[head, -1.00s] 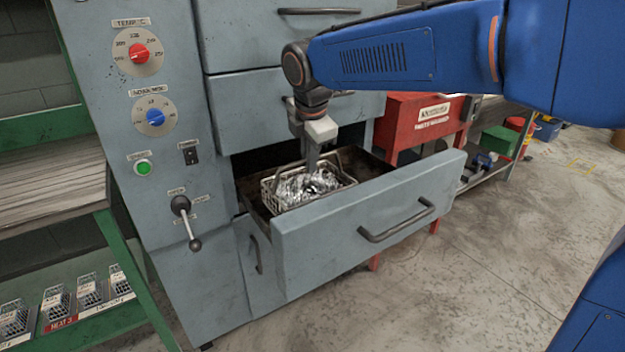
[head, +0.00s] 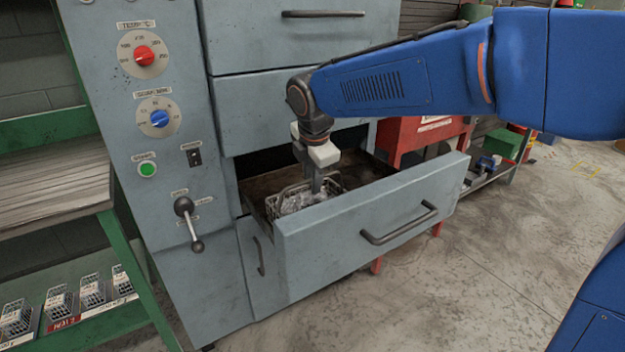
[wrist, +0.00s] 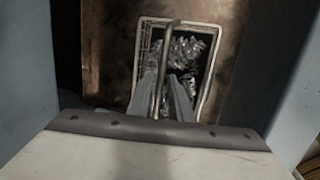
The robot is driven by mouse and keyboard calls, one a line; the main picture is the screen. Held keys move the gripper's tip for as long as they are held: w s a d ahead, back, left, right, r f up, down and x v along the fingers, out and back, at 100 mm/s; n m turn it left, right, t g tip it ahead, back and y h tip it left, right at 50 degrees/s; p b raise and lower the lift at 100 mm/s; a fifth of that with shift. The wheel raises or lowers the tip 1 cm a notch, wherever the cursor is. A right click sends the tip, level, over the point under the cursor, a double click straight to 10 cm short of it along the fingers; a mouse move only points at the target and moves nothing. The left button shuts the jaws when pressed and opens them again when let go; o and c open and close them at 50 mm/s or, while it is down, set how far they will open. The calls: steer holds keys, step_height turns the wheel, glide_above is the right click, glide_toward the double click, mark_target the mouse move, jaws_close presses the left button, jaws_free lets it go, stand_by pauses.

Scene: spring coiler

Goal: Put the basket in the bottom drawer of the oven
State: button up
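The basket (head: 284,203) is a small wire basket full of shiny metal pieces. It is inside the pulled-out drawer (head: 340,235) of the grey-blue oven (head: 167,60), near the drawer's left side. The drawer front hides its lower part, so I cannot tell whether it touches the drawer floor. My gripper (head: 316,188) points down into the drawer from above. In the wrist view, the basket (wrist: 206,95) lies below, and its handle bar passes between the fingers of my gripper (wrist: 168,85). The fingers look shut on the handle.
The upper drawers (head: 285,42) are shut just above the open one. A red cabinet (head: 410,135) stands right behind. A black lever (head: 188,220) sticks out on the oven's left panel. Small wire baskets (head: 60,303) stand on a green shelf at lower left.

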steer(key=shift+o, duration=0.3)
steer(key=shift+r, duration=0.1)
steer(key=v, duration=1.2)
